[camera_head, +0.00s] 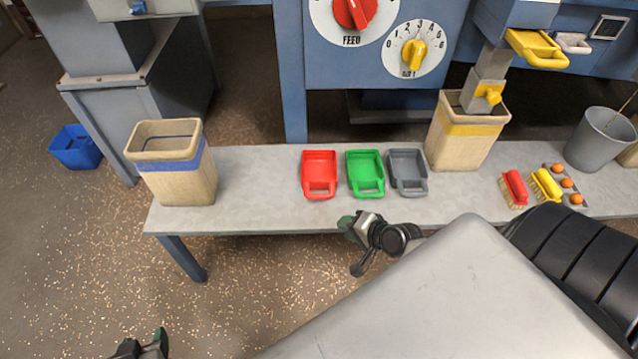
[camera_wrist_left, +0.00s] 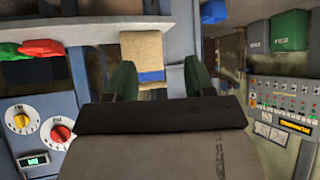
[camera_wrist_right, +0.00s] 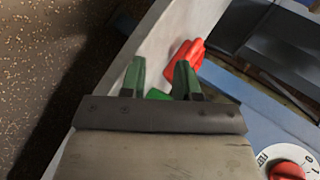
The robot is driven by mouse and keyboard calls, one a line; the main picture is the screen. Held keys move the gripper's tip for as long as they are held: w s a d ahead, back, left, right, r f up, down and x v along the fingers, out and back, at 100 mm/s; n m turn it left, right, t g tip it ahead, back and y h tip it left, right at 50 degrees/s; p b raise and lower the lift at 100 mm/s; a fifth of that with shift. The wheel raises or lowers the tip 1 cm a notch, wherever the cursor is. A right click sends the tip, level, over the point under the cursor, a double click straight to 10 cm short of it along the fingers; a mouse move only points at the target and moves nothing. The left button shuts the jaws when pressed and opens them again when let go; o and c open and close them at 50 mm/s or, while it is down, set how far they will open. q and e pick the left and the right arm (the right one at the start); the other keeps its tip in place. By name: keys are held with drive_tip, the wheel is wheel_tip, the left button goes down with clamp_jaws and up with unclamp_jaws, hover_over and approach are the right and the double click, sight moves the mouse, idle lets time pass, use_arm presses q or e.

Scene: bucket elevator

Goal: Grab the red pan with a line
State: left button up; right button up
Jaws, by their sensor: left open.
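The red pan (camera_head: 319,168) lies on the grey bench (camera_head: 256,188), left of a green pan (camera_head: 366,168) and a grey pan (camera_head: 407,165). I cannot make out a line on it. It also shows beyond the fingers in the right wrist view (camera_wrist_right: 184,58) and at upper left in the left wrist view (camera_wrist_left: 42,48). My right gripper (camera_head: 352,226) is open and empty at the bench's front edge, near the green pan, right of the red pan. My left gripper (camera_head: 142,345) is open and empty, low at the bottom left, away from the bench.
A blue-banded bin (camera_head: 176,182) stands at the bench's left end. A yellow-banded bin (camera_head: 462,148) stands right of the pans. Brushes (camera_head: 515,190) and a grey bucket (camera_head: 598,140) are further right. Bench between blue-banded bin and red pan is clear.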

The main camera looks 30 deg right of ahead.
sight(325, 197)
drive_tip(key=w+d+m+b, duration=0.1)
drive_tip(key=m, duration=0.1)
drive_tip(key=w+d+r+m+t+b, duration=0.1)
drive_tip(key=m+b, duration=0.1)
drive_tip(key=w+d+r+m+t+y+b, duration=0.1)
drive_tip(key=w+m, duration=0.1)
drive_tip(key=shift+d+r, duration=0.1)
drive_tip(key=x, duration=0.2)
drive_tip(key=b+x, duration=0.1)
drive_tip(key=x, duration=0.1)
drive_tip(key=shift+w+r, duration=0.1)
drive_tip(key=shift+w, duration=0.3)
drive_tip(key=shift+w+a+f+b, duration=0.3)
drive_tip(key=shift+w, duration=0.2)
drive_tip(key=b+x, duration=0.1)
drive_tip(key=x, duration=0.2)
drive_tip(key=shift+w+f+b, duration=0.25)
drive_tip(key=shift+f+b, duration=0.05)
use_arm(q)
wheel_tip(325, 197, up, 15)
drive_tip(key=w+d+t+h, duration=0.1)
drive_tip(key=d+t+h, duration=0.1)
drive_tip(key=t, duration=0.8)
drive_tip(key=shift+w+d+f+t+h, duration=0.15)
drive_tip(key=shift+t+h, duration=0.15)
drive_tip(key=shift+h, duration=0.5)
use_arm(e)
drive_tip(key=shift+w+a+f, duration=0.1)
drive_tip(key=shift+w+a, duration=0.05)
drive_tip(key=shift+w, duration=0.3)
